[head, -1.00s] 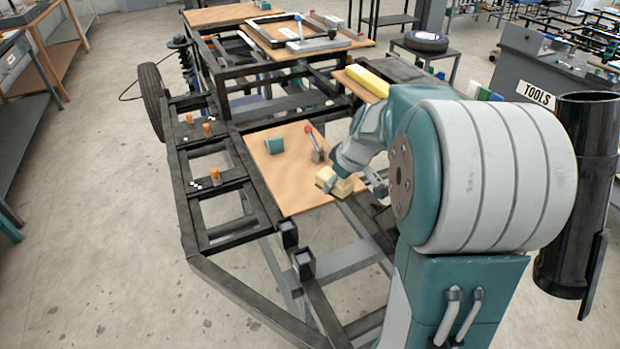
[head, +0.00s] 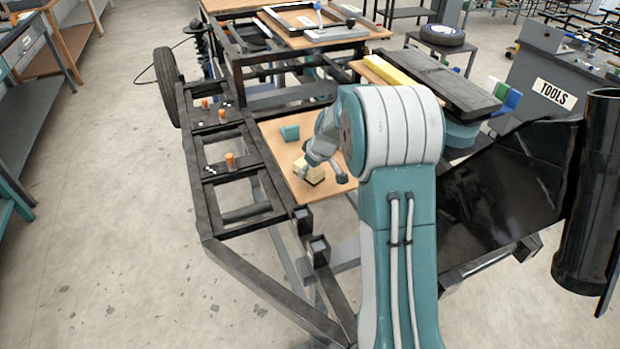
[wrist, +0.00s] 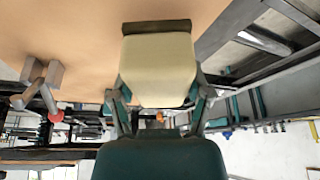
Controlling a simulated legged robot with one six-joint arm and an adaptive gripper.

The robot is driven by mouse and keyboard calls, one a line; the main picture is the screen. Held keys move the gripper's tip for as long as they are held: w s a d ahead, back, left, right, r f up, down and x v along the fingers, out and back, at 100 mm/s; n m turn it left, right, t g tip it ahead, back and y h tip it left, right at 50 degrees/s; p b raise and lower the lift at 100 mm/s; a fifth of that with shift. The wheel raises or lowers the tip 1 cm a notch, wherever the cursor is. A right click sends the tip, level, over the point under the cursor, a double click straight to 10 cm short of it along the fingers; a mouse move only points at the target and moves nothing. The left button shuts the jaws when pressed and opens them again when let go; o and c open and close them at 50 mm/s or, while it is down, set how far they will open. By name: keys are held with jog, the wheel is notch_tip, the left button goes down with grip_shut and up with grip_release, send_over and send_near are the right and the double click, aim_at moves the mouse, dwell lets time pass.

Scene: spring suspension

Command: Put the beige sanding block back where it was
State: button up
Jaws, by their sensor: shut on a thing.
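The beige sanding block (head: 314,175) is over the front part of the wooden board (head: 275,142) on the black frame. In the wrist view the block (wrist: 158,68) shows a pale body with a dark brown strip along its far edge. My gripper (head: 305,170) is shut on the block, with a finger on each side of it, as the wrist view also shows (wrist: 160,98). I cannot tell whether the block touches the board.
A teal block (head: 290,133) stands on the board's back left. A clamp with a red knob (wrist: 45,95) stands on the board, hidden by my arm in the head view. Orange-topped parts (head: 230,160) sit on the left rail. A yellow bar (head: 385,70) lies behind my arm.

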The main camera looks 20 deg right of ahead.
aim_at(308, 185)
jog(key=shift+w+a+f, duration=0.1)
jog(key=shift+a+f, duration=0.15)
jog(key=shift+f, duration=0.3)
jog(key=shift+w+a+f, duration=0.1)
jog(key=shift+a+f, duration=0.15)
jog(key=shift+f, duration=0.25)
jog(key=shift+d+f, duration=0.55)
jog(key=shift+f, duration=0.3)
jog(key=shift+d, duration=0.4)
jog(key=o, duration=1.1)
jog(key=shift+a, duration=0.65)
jog(key=shift+d, duration=0.25)
jog(key=shift+d+r, duration=0.2)
jog(key=v, duration=1)
jog(key=shift+s+a+r, duration=0.15)
jog(key=shift+s+r, duration=0.05)
jog(key=shift+r, duration=0.05)
jog(key=s+a+r+m, duration=0.2)
jog(key=s+a+r, duration=0.7)
jog(key=s+r, duration=0.3)
jog(key=s+a, duration=0.1)
jog(key=s, duration=0.5)
jog(key=s+a+m+t+h, duration=0.1)
jog(key=s+a, duration=0.1)
jog(key=s, duration=0.4)
jog(key=s+a+m, duration=0.1)
jog(key=s, duration=0.6)
jog(key=shift+a+f+t+h, duration=0.3)
jog(key=shift+a, duration=0.05)
